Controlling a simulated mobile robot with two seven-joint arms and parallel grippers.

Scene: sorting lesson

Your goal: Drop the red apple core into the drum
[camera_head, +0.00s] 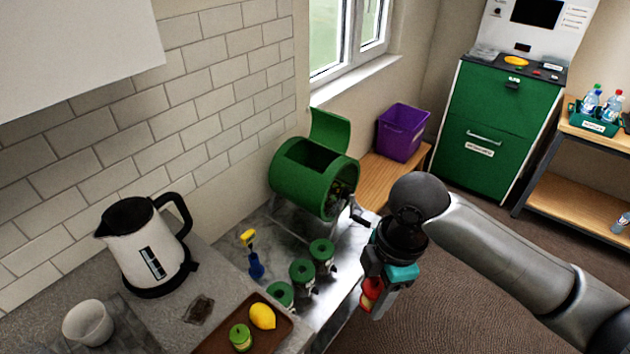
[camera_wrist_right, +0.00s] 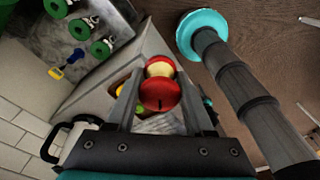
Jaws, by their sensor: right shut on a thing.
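The red apple core (camera_head: 369,294) has red ends and a pale, narrow middle. My right gripper (camera_head: 373,288) is shut on it and holds it up to the right of the metal worktop. In the right wrist view, the core (camera_wrist_right: 160,94) sits between the two fingers (camera_wrist_right: 161,105). The green drum (camera_head: 300,187) stands at the back of the worktop, up and left of the gripper. Its curved lid (camera_head: 329,129) is raised and its top opening is dark. My left gripper is not in view.
Several green-topped things (camera_head: 322,250) stand in front of the drum, near a blue and yellow tool (camera_head: 255,266). A brown tray (camera_head: 218,341) holds a lemon (camera_head: 262,316) and a green item (camera_head: 240,337). A kettle (camera_head: 146,246) and a cup (camera_head: 87,323) stand left.

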